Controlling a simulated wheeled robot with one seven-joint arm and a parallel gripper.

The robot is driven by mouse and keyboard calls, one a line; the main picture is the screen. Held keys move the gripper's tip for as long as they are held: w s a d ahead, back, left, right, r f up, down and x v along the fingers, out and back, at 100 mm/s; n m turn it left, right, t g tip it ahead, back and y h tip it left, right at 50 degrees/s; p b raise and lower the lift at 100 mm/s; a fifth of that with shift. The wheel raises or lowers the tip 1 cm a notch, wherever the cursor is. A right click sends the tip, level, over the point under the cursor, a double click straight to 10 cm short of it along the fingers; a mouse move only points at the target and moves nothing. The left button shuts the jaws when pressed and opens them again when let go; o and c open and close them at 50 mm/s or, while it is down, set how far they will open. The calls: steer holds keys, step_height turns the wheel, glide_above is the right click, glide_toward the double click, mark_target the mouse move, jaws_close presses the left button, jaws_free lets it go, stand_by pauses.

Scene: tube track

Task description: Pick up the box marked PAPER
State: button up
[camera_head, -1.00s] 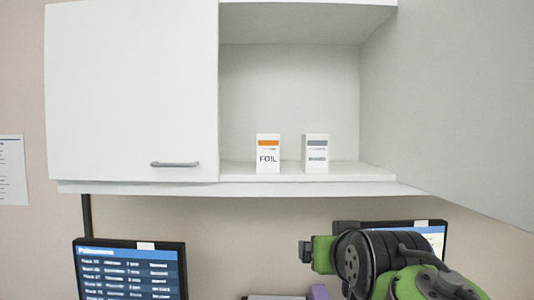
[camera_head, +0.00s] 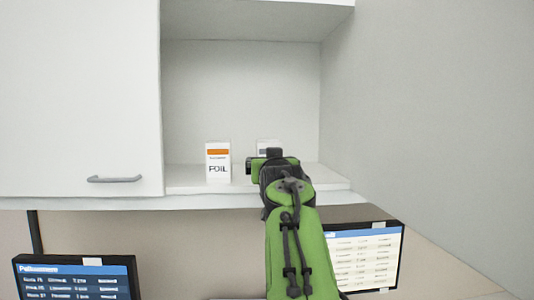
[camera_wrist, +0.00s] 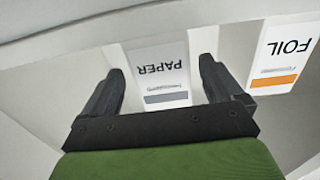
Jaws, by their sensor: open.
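The PAPER box (camera_wrist: 160,72) is white with a grey band. In the wrist view it appears upside down, between the two fingers of my gripper (camera_wrist: 162,80), which is open. I cannot tell how deep the fingers reach around it. In the head view only the top of the PAPER box (camera_head: 267,146) shows, because my gripper (camera_head: 272,155) and arm hide the rest. The box stands on the cupboard shelf (camera_head: 190,184).
A white FOIL box (camera_head: 218,163) with an orange band stands on the shelf just left of my gripper; it also shows in the wrist view (camera_wrist: 283,55). A closed cupboard door (camera_head: 80,90) is at left. An open door panel (camera_head: 430,120) is at right. Monitors (camera_head: 75,278) stand below.

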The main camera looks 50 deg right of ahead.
steer(key=p+x, duration=0.2)
steer(key=x, duration=0.3)
steer(key=shift+a, duration=0.1)
steer(key=shift+f, duration=0.1)
steer(key=shift+s+a, duration=0.2)
steer(key=c, duration=0.5)
steer(key=shift+w+d, duration=0.1)
steer(key=c, duration=0.6)
